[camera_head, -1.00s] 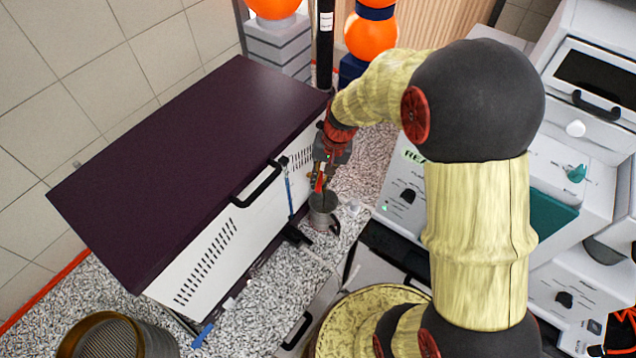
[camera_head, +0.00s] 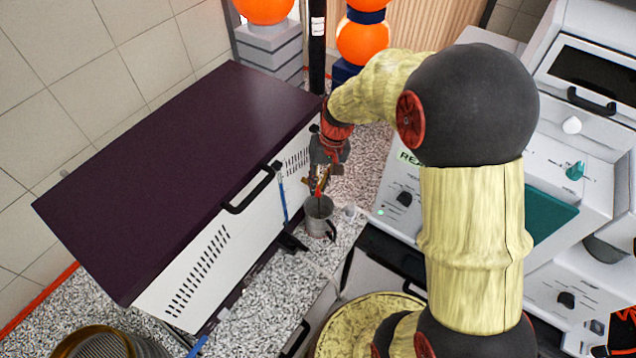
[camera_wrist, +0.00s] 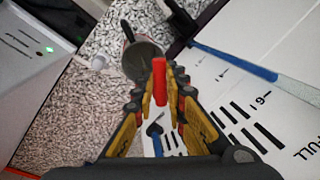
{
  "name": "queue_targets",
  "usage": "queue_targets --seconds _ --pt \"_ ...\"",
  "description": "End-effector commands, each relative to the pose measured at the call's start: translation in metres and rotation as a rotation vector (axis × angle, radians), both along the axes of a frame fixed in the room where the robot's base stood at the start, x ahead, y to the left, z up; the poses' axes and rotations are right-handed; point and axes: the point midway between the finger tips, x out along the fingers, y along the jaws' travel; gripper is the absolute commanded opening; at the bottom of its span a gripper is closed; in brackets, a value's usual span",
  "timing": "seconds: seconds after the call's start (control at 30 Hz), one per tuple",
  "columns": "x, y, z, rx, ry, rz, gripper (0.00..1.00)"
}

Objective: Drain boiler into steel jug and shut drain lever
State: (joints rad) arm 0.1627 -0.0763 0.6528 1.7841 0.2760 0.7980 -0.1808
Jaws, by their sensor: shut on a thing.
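The boiler is the large box with a dark purple top (camera_head: 170,160) and a white front; its front also shows in the wrist view (camera_wrist: 268,62). The steel jug (camera_head: 318,222) stands upright on the speckled counter, close to the boiler's front right end. In the wrist view the jug (camera_wrist: 140,57) shows just beyond my fingertips. My gripper (camera_head: 320,182) is above the jug. In the wrist view my gripper (camera_wrist: 160,86) is shut on the red drain lever (camera_wrist: 159,78). The tap is mostly hidden, and I cannot tell whether liquid is flowing.
A white machine (camera_head: 400,195) with knobs stands to the right of the jug. A small pale object (camera_head: 350,212) sits beside the jug. A black handle (camera_head: 250,190) projects from the boiler's front. A round sieve (camera_head: 95,343) is at the lower left.

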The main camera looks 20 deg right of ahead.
Motion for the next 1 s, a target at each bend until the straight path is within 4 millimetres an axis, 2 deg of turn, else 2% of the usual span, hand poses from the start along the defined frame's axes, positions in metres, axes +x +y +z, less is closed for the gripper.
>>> queue_targets --seconds 0.03,0.07,0.37,0.73,0.87,1.0 --pt "0.000 0.000 0.000 0.000 -0.001 0.000 0.00" --pt "0.000 0.000 0.000 0.000 -0.001 0.000 0.14" --pt "0.000 0.000 0.000 0.000 -0.001 -0.001 0.31" --pt "0.001 -0.001 0.005 0.000 -0.003 -0.002 0.32" --pt "0.001 -0.004 0.021 0.000 -0.005 -0.001 0.32" --pt "0.000 -0.010 0.049 -0.001 -0.006 0.000 0.32"
